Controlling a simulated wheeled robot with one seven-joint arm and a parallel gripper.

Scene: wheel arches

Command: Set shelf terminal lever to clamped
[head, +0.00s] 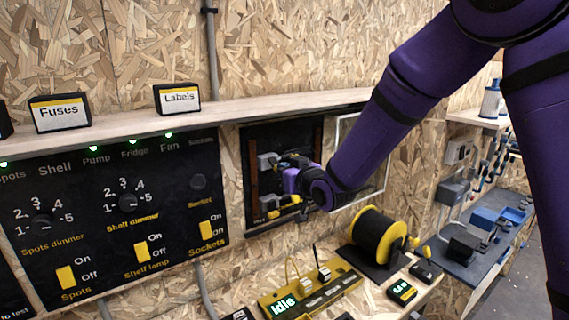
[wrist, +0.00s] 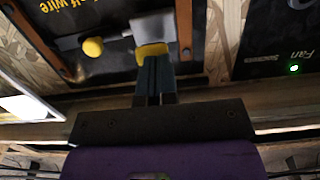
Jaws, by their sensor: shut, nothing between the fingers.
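My gripper (wrist: 154,62) is shut and empty. In the wrist view, which looks upside down, its fingertips are at a grey terminal block (wrist: 152,28) with a yellow edge; I cannot tell whether they touch. A grey lever with a round yellow knob (wrist: 93,47) sticks out sideways from this block. Upside-down lettering ending "elf wire" shows beside it. In the head view my gripper (head: 284,164) is at the recessed black panel (head: 290,135), near the upper grey terminal (head: 267,161). A lower terminal (head: 269,201) with yellow-ended parts sits below. My wrist hides part of the panel.
A black switch panel (head: 100,180) with dials and yellow switches is left of the recess. A wooden shelf (head: 230,108) runs above. A cable spool (head: 377,238) and a yellow device reading "Idle" (head: 312,292) stand on the bench below. A clear framed cover (head: 378,165) is at the right.

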